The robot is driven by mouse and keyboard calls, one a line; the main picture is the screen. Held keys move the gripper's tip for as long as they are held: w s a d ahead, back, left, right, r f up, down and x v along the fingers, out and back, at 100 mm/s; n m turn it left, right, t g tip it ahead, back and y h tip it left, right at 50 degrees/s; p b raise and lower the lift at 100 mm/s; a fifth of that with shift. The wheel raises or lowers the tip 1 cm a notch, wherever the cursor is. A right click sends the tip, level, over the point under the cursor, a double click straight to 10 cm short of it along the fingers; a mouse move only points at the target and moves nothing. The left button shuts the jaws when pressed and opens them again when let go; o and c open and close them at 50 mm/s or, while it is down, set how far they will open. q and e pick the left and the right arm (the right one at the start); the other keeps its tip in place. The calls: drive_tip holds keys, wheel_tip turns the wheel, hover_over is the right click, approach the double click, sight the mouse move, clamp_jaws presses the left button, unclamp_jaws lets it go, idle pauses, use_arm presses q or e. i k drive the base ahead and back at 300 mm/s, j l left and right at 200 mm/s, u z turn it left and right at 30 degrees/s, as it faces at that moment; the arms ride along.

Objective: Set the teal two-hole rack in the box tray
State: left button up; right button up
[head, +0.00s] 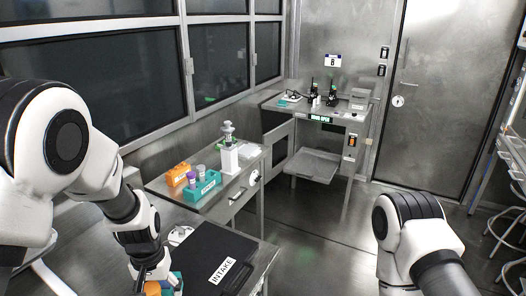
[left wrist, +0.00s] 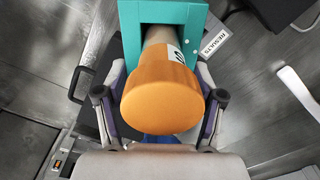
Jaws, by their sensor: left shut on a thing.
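A teal rack (left wrist: 195,14) is in my left gripper (left wrist: 160,108). The left wrist view shows one square opening in it, with an orange-capped tube (left wrist: 160,98) standing there. The cap hides the fingertips and their contact.
A middle cart holds another teal rack (head: 203,188) with tubes, an orange rack (head: 178,174) and a white device (head: 229,158). A back bench (head: 345,114) carries small instruments. A RESULTS label (left wrist: 215,38) shows in the wrist view. The floor between is open.

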sight(301, 170)
drive_tip(key=i+l+z, duration=0.45)
drive_tip(key=i, duration=0.25)
drive_tip(key=i+z, duration=0.4)
drive_tip(key=i, duration=2.7)
drive_tip(key=i+u, duration=0.15)
drive_tip(key=i, duration=0.35)
drive_tip(key=i+l+u, duration=0.2)
drive_tip(key=i, duration=0.25)
drive_tip(key=i+l+u, duration=0.15)
drive_tip(key=i, duration=0.3)
